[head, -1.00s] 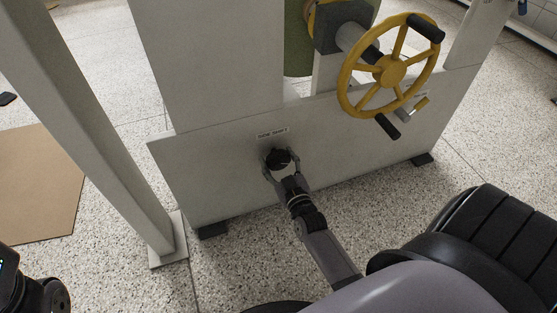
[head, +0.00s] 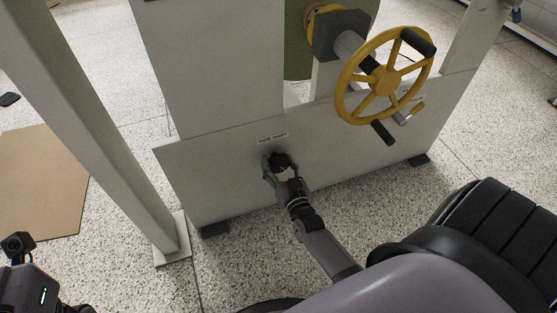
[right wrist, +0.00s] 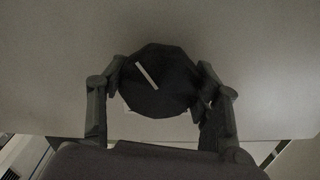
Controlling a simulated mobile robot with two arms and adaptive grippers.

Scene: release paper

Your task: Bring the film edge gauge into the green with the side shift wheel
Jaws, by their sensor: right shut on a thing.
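The side shift wheel (head: 279,159) is a small black faceted knob on the lower white panel, under a small label (head: 273,138) that seems to read "SIDE SHIFT". My right gripper (head: 277,164) is shut on the knob, one finger on each side. In the right wrist view the knob (right wrist: 172,92) sits between the fingertips. Its white pointer line (right wrist: 147,75) slants from upper left to lower right. I cannot make out the film edge gauge in either view. Part of my left arm shows at the lower left of the head view, but no fingers show.
A yellow handwheel (head: 386,82) with black handles sticks out from the machine, up and right of the knob. A pale post (head: 105,130) stands to the left of the panel (head: 350,138). A brown board (head: 40,185) lies on the speckled floor.

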